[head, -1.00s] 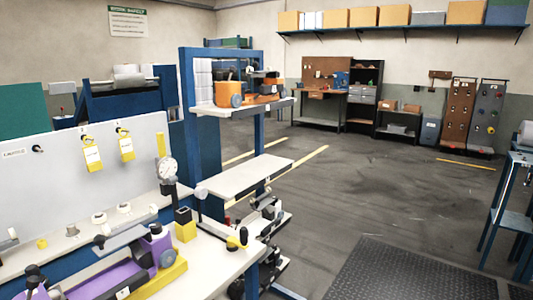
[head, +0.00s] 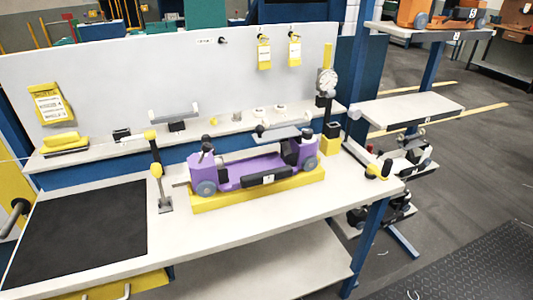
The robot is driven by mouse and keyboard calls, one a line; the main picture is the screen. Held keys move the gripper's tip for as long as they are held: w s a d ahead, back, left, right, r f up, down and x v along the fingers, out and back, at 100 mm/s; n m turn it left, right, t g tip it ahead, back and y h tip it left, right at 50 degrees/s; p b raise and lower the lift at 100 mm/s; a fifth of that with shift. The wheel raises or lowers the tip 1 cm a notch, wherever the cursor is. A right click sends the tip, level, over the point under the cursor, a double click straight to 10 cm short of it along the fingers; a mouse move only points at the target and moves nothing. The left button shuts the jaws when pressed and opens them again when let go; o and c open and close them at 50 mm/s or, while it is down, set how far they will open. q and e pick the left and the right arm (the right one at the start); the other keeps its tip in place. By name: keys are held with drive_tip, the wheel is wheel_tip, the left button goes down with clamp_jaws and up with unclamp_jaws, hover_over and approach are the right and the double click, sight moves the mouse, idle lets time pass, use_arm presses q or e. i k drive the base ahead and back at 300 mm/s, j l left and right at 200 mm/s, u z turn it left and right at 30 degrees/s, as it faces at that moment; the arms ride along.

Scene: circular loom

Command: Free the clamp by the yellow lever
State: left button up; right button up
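A purple device with grey wheels (head: 235,174) sits on a yellow base (head: 260,188) on the bench. Black knobs stand on its two ends, and a grey plate (head: 282,134) shows above its right part. Left of it, a thin upright lever with yellow parts (head: 156,169) stands on a small grey foot. A second yellow-and-black handle (head: 377,171) is at the bench's right end. I cannot tell which part is the clamp, or whether it is tight. Neither of my grippers is in view.
The white bench (head: 250,225) has a black mat (head: 78,232) at its left. A narrow shelf behind holds small parts. A dial gauge (head: 327,82) stands at the back right. A shelf rack (head: 408,108) stands to the right. The bench's front strip is clear.

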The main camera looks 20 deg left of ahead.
sight(155, 169)
drive_tip(key=k+u, duration=0.1)
drive_tip(key=u, duration=1.25)
drive_tip(key=i+j, duration=0.1)
drive_tip(key=j, duration=1.05)
drive_tip(key=i+j, duration=0.15)
drive_tip(key=j, duration=0.95)
drive_tip(key=i+u, duration=0.05)
